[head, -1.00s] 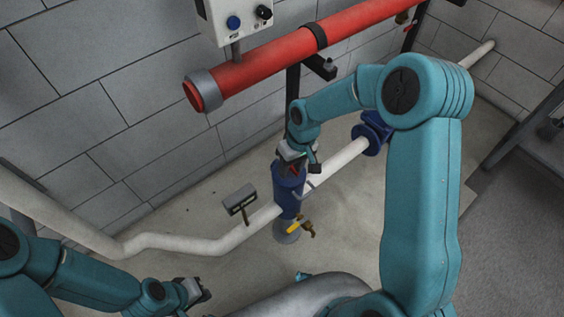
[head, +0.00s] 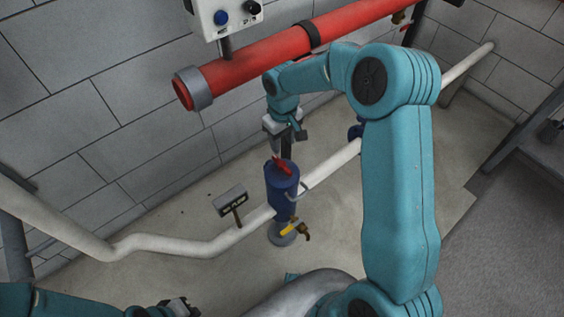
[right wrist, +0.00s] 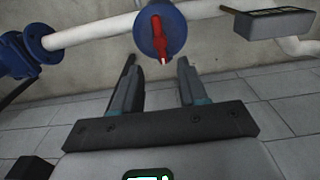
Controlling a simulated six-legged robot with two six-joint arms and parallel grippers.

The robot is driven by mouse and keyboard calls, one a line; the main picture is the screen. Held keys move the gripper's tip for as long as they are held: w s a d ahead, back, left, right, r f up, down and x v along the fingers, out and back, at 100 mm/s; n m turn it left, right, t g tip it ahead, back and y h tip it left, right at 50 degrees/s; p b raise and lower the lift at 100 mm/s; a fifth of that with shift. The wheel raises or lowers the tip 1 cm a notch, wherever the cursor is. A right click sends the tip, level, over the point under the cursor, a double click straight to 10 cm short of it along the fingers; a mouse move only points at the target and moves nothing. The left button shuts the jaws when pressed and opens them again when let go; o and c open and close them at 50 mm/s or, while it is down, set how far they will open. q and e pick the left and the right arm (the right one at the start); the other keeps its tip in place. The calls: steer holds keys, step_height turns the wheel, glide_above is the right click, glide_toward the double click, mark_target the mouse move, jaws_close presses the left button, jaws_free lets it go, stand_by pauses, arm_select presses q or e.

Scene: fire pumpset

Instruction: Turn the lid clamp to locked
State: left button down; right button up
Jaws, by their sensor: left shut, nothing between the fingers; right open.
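The lid clamp (head: 282,164) is a red handle on top of the upright blue strainer body (head: 282,190), which sits in the white pipe. In the right wrist view the red clamp (right wrist: 158,40) lies across the round blue lid (right wrist: 146,47), its pale tip pointing toward my gripper. My right gripper (head: 287,143) is just behind and above the clamp. In the right wrist view its two fingers (right wrist: 157,82) are apart and empty, short of the clamp. My left gripper (head: 183,308) is shut and empty at the bottom edge, far from the clamp.
A small sign on a post (head: 230,199) stands left of the strainer. A yellow-handled valve (head: 292,229) is below it. A thick red pipe (head: 260,66) and a control box (head: 226,16) are above. A grey cylinder (head: 275,297) lies in front.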

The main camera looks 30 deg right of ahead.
mark_target(283, 165)
step_height(283, 165, down, 11)
steer(key=shift+r+b, duration=0.1)
steer(key=shift+b, duration=0.25)
jaws_close()
